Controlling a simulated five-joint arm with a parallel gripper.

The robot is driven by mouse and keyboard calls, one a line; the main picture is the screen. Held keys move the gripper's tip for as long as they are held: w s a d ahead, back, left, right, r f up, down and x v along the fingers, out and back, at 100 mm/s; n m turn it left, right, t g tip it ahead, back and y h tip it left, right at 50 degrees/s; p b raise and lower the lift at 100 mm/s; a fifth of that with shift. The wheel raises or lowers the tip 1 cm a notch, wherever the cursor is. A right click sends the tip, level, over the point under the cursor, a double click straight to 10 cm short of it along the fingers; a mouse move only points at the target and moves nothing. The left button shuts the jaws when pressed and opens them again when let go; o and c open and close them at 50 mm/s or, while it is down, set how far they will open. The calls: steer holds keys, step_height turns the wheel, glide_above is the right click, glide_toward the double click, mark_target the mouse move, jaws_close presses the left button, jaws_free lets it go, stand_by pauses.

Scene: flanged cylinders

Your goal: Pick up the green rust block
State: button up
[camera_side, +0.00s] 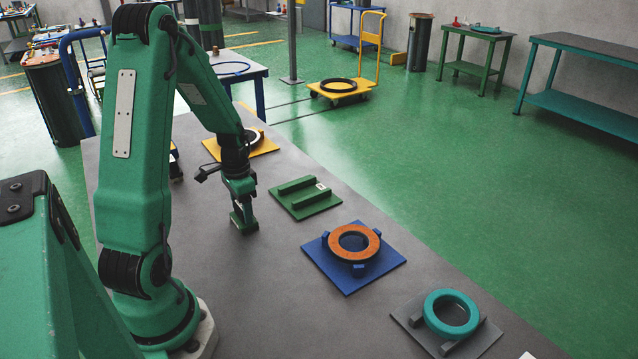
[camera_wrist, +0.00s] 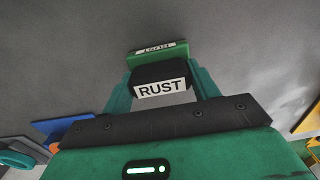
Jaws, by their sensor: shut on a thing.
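My gripper (camera_side: 241,203) points down over the grey table, left of the green plate with two rails. In the wrist view my gripper (camera_wrist: 161,88) has its two green fingers closed on both sides of the rust block (camera_wrist: 158,50). The block shows a dark face with a white label reading RUST and a green part beyond it with a second label, upside down. In the side view the rust block (camera_side: 244,224) is a small green shape under the fingers, partly hidden by them. I cannot tell whether it touches the table.
The green railed plate (camera_side: 306,209) lies right of my gripper. A blue plate (camera_side: 347,284) bears an orange ring, and a grey plate (camera_side: 408,319) bears a teal ring. A yellow plate (camera_side: 265,149) lies behind my gripper. The table's (camera_side: 262,305) near middle is clear.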

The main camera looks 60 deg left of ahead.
steer(key=shift+r, duration=0.1)
steer(key=shift+r, duration=0.85)
step_height(320, 180, up, 2)
steer(key=shift+r, duration=0.15)
steer(key=w+d+r, duration=0.2)
steer(key=d+r, duration=0.4)
steer(key=d, duration=0.5)
steer(key=shift+w+d+r, duration=0.2)
steer(key=shift+w+r, duration=0.05)
steer(key=shift+r, duration=0.15)
